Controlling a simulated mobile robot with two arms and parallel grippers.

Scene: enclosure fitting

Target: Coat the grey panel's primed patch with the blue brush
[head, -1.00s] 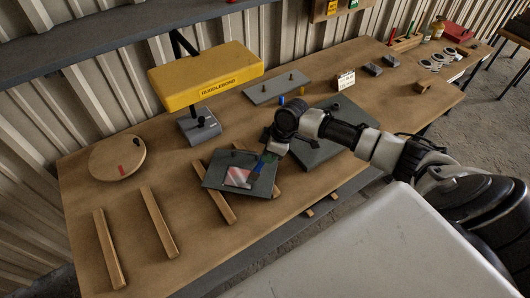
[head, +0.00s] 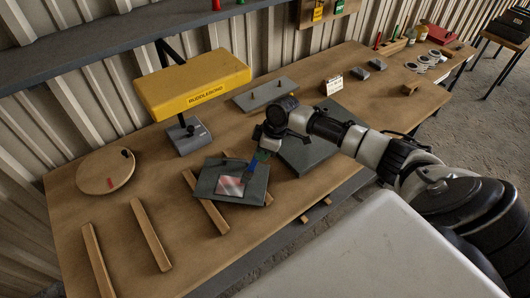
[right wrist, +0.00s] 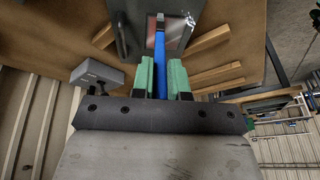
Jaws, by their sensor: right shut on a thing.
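The grey panel (head: 204,187) lies flat across wooden strips near the middle of the bench. Its primed patch (head: 229,186) is a pale pinkish rectangle; it also shows, glossy, in the right wrist view (right wrist: 180,32). My right gripper (head: 259,153) is above the panel's far right part. It is shut on the blue brush (right wrist: 160,62), whose blue handle sits between green fingers in the right wrist view. The brush (head: 249,168) points down to the patch's right edge; I cannot tell whether its tip touches. My left gripper is out of view.
A yellow lamp (head: 192,85) overhangs the bench behind the panel. A round wooden disc (head: 104,171) and loose wooden strips (head: 151,234) lie to the left. A dark grey plate (head: 308,152) lies right of the panel, under my right arm.

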